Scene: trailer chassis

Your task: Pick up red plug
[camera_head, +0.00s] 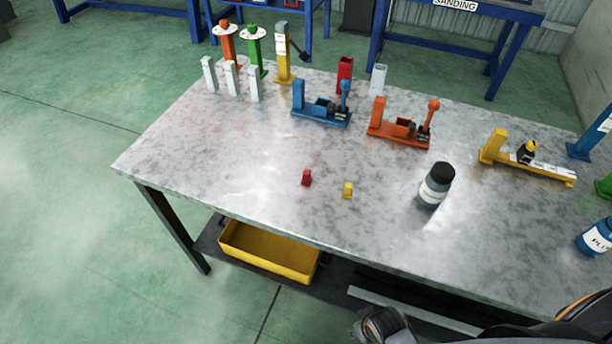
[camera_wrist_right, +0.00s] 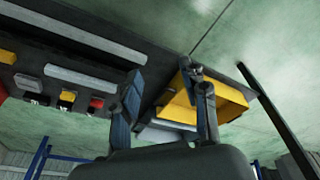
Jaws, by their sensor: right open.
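The red plug (camera_head: 306,178) is a small red piece standing on the grey metal tabletop (camera_head: 235,165), near its front edge. A small yellow plug (camera_head: 348,190) stands just to its right. My right gripper (camera_wrist_right: 165,78) is open, with its two fingers apart and nothing between them in the right wrist view. The red plug does not show in that view. In the head view, dark parts of my right arm (camera_head: 575,325) show at the lower right, in front of the table and away from the plug. My left gripper is not in view.
A dark-capped bottle (camera_head: 436,186) stands right of the plugs. Blue (camera_head: 321,112) and orange (camera_head: 400,130) fixtures stand behind them. A yellow tray (camera_head: 268,252) sits on the lower shelf and shows in the wrist view (camera_wrist_right: 222,100). The tabletop left of the red plug is clear.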

